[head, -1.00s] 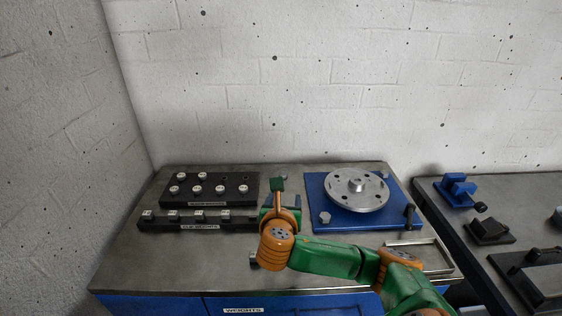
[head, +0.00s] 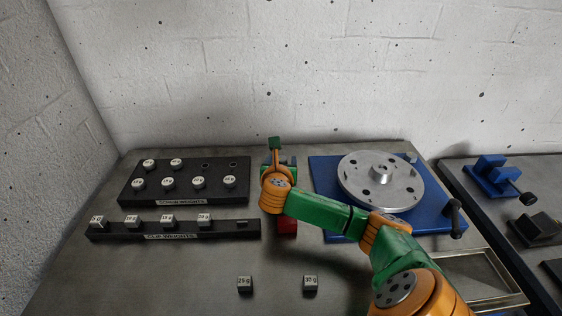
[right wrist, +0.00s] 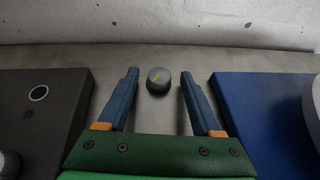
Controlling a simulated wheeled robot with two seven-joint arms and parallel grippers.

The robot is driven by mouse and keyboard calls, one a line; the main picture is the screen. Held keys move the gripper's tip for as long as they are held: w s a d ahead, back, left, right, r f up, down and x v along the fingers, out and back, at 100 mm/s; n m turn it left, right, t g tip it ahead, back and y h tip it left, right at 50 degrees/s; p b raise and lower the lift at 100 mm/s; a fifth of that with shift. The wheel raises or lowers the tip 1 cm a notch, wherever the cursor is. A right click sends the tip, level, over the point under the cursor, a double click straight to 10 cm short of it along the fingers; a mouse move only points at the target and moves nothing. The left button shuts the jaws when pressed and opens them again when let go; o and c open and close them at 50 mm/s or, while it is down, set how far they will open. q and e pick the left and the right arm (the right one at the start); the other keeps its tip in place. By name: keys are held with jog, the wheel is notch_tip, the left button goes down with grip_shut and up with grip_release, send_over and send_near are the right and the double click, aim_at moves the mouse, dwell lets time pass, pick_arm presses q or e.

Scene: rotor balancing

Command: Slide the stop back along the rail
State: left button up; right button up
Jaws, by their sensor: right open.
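No part shows plainly as a stop on a rail. A black rail (head: 160,235) lies at the front of the weights area, with several small cubes on it and a dark piece (head: 242,223) at its right end. My right gripper (right wrist: 159,72) is open and empty between the black weights tray and the blue plate. In the head view my right wrist hides most of the spot around the gripper. My left gripper is not in view.
A black tray (head: 132,199) with round weights stands left. A blue plate (head: 322,168) bears a silver rotor (head: 382,181) at right. A red block (head: 287,227) shows partly under my arm. The front left tabletop is clear.

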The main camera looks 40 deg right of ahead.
jog(key=shift+c, duration=1.3)
jog(key=shift+a+r, duration=0.1)
grip_shut()
